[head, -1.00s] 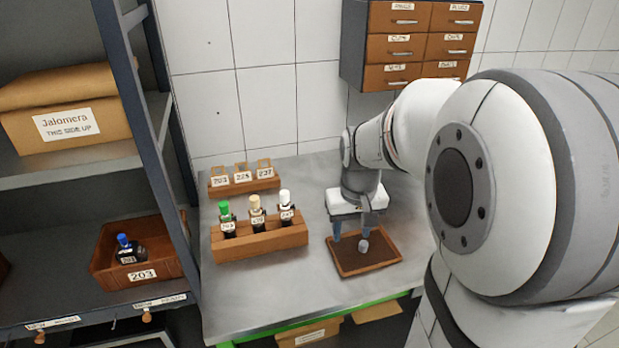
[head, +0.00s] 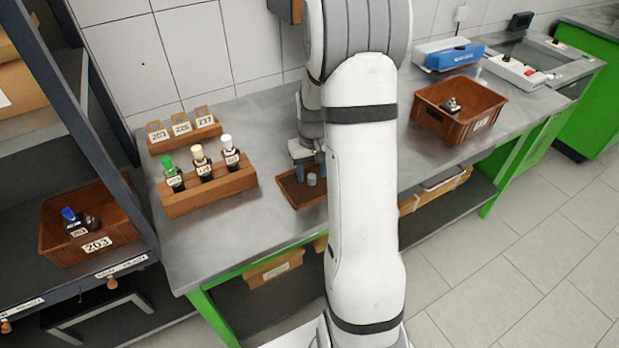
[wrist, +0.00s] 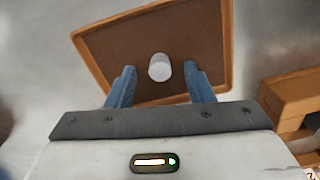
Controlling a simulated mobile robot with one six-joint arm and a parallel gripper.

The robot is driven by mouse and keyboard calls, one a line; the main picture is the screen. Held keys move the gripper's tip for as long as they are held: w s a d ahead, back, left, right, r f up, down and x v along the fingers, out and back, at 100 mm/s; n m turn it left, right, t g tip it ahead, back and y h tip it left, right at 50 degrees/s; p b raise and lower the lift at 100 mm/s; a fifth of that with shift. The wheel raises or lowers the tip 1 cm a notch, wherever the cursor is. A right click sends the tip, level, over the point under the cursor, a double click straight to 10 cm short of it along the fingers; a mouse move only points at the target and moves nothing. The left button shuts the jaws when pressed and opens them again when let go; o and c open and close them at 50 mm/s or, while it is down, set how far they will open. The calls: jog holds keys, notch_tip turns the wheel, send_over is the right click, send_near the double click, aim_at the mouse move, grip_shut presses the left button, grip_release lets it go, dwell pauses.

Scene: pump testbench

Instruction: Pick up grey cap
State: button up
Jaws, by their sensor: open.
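The grey cap (wrist: 160,67) is a small light-grey cylinder on the brown floor of a wooden tray (wrist: 110,75). In the wrist view it lies just beyond and between the fingertips of my gripper (wrist: 160,76), which is open with both blue fingers apart. My arm hides the right part of the tray there.
A wooden rack (head: 213,193) with green-, beige- and white-capped bottles stands left of the tray. Behind it is a small holder (head: 184,138) with numbered tags. A brown bin (head: 459,115) stands on the bench at right. A shelf with bin 203 (head: 75,238) is at left.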

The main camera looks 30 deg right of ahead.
jog(key=shift+f, duration=0.45)
grip_shut()
